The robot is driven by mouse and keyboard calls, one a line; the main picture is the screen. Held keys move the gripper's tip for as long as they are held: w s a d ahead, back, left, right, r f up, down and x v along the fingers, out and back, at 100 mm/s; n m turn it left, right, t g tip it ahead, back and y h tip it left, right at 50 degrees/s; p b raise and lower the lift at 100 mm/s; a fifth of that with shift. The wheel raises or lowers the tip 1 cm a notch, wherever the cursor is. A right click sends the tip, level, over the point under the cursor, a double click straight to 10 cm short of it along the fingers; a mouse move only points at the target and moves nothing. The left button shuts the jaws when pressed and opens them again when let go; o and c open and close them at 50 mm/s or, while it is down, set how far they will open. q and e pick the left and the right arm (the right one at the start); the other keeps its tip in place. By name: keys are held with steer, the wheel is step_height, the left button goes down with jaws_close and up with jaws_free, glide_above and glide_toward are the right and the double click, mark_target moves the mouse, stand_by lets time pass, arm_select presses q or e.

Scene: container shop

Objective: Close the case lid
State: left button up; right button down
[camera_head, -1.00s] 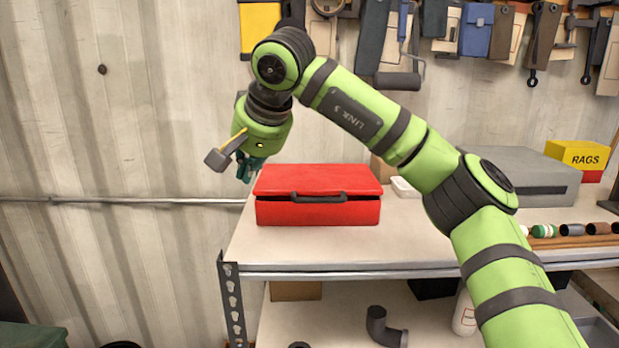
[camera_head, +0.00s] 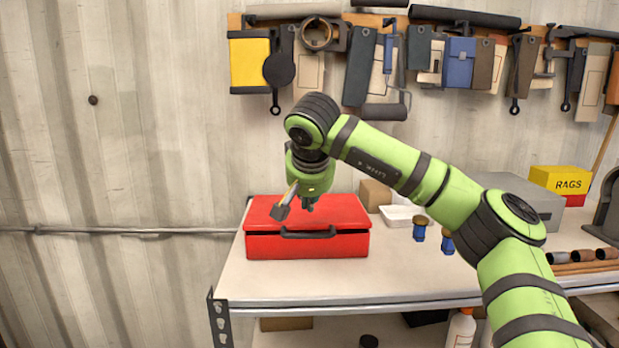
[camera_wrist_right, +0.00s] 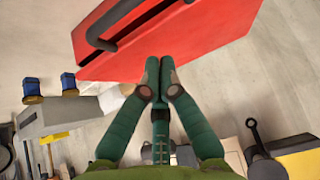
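The red case (camera_head: 268,246) sits on the workbench with its dark handle (camera_head: 308,234) on the front face. Its lid (camera_head: 342,208) is down or nearly down; a thin dark line runs under its front edge, and I cannot tell if it is fully closed. My right gripper (camera_head: 308,207) is over the lid, fingers pointing down; contact is unclear. In the right wrist view its green fingers (camera_wrist_right: 158,72) are together with nothing visible between them, and the red case (camera_wrist_right: 205,40) lies just beyond the tips. My left gripper is out of view.
Behind the case are a cardboard box (camera_head: 375,195) and a white tray (camera_head: 398,215). Two blue items (camera_head: 419,229) stand to its right, near a grey case (camera_head: 515,195) and a yellow RAGS box (camera_head: 560,180). Tools hang on the wall. The bench front (camera_head: 330,285) is clear.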

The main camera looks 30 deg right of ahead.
mark_target(309, 234)
steer(key=shift+s+a+f, duration=0.5)
steer(key=shift+s+f, duration=0.35)
steer(key=shift+w+f, duration=0.1)
step_height(309, 234, down, 2)
steer(key=shift+f+b, duration=0.1)
steer(key=shift+b, duration=0.4)
steer(key=shift+s+a+f, duration=0.1)
steer(key=shift+s+f, duration=0.1)
steer(key=shift+f, duration=0.15)
steer(key=shift+s+r, duration=0.1)
steer(key=shift+r, duration=0.05)
